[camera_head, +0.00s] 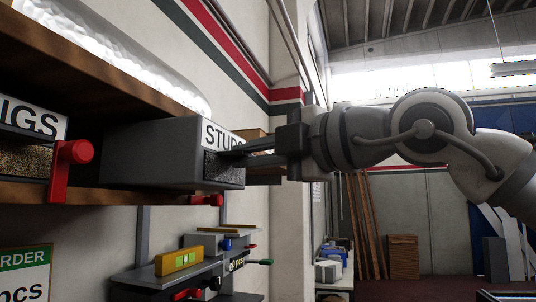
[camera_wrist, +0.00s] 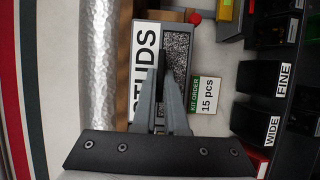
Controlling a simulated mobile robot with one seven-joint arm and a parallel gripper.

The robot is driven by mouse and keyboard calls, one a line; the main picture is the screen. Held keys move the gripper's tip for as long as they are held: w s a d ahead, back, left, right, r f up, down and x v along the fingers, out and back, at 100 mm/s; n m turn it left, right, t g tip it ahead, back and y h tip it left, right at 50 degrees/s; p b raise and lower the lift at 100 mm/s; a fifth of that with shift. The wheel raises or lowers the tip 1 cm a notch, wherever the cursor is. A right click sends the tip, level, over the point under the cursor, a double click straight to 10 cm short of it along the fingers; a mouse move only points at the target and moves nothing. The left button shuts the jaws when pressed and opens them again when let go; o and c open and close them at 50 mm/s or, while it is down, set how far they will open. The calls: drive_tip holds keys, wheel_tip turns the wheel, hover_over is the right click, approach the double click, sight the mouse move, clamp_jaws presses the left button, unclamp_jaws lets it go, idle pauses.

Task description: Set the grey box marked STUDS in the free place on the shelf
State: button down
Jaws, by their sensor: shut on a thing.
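The grey box marked STUDS (camera_head: 150,152) is at the height of the lower shelf board (camera_head: 90,195) in the head view, to the right of a box with a label ending in IGS (camera_head: 35,122). Its white label and dark speckled front face my gripper (camera_head: 240,150). My gripper is shut on the front of the box. In the wrist view the fingers (camera_wrist: 163,90) cover part of the STUDS box (camera_wrist: 186,75) and its label. I cannot tell whether the box's underside touches the board.
An upper shelf board (camera_head: 90,75) runs above. A KIT ORDER card (camera_wrist: 205,95) shows too.

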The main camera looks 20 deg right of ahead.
drive_tip(key=shift+w+a+p, duration=0.3)
drive_tip(key=shift+w+a, duration=1.15)
drive_tip(key=shift+a, duration=0.4)
drive_tip(key=shift+w+a+p, duration=0.25)
drive_tip(key=shift+w+a, duration=1.15)
drive_tip(key=shift+a, duration=0.5)
drive_tip(key=shift+w+a+p, duration=0.3)
drive_tip(key=shift+w+a, duration=1.15)
drive_tip(key=shift+a, duration=0.4)
drive_tip(key=shift+f, duration=0.15)
drive_tip(key=c, duration=0.9)
unclamp_jaws()
drive_tip(key=shift+c, duration=0.2)
drive_tip(key=shift+o, duration=0.3)
drive_tip(key=shift+f, duration=0.2)
drive_tip(key=b+v, duration=0.4)
drive_tip(key=v, duration=1.3)
drive_tip(key=shift+s+d, duration=0.15)
drive_tip(key=shift+s, duration=0.05)
